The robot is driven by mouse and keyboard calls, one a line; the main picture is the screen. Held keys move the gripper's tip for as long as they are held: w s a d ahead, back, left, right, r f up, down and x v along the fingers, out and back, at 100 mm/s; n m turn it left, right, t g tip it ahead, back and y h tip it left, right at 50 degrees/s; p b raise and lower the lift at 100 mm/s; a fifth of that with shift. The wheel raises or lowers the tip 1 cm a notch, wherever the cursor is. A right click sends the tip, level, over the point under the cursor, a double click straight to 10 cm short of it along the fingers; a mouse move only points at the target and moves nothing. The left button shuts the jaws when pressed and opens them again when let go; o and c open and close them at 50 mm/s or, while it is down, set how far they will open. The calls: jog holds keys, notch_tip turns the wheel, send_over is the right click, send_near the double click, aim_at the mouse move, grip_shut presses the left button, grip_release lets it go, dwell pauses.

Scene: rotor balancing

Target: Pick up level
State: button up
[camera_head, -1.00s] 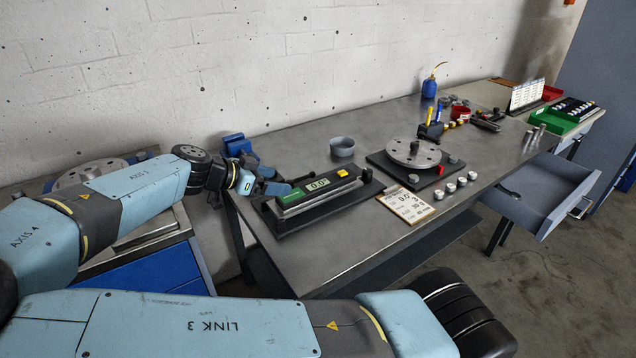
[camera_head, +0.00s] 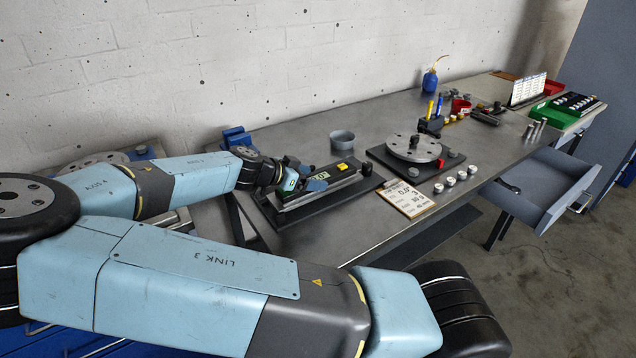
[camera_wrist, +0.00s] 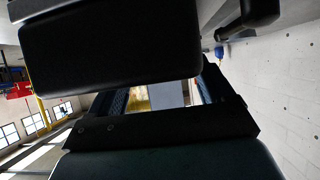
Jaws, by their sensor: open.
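The level (camera_head: 326,186) is a long grey bar with a small display and a yellow button on top. It lies on a dark base plate (camera_head: 284,221) at the left part of the bench. My gripper (camera_head: 305,175) is open at the level, its blue fingers around or just above the display area and covering part of it. I cannot tell whether the fingers touch the level. In the wrist view, dark gripper parts fill most of the picture, with a narrow gap between them; the level cannot be made out clearly there.
To the right are a rotor disc (camera_head: 413,148) on a black plate and a clipboard (camera_head: 405,198). An open drawer (camera_head: 540,190) juts from the bench front. The concrete wall (camera_head: 300,60) runs behind.

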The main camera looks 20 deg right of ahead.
jog(key=shift+x, duration=0.75)
jog(key=c, duration=1.4)
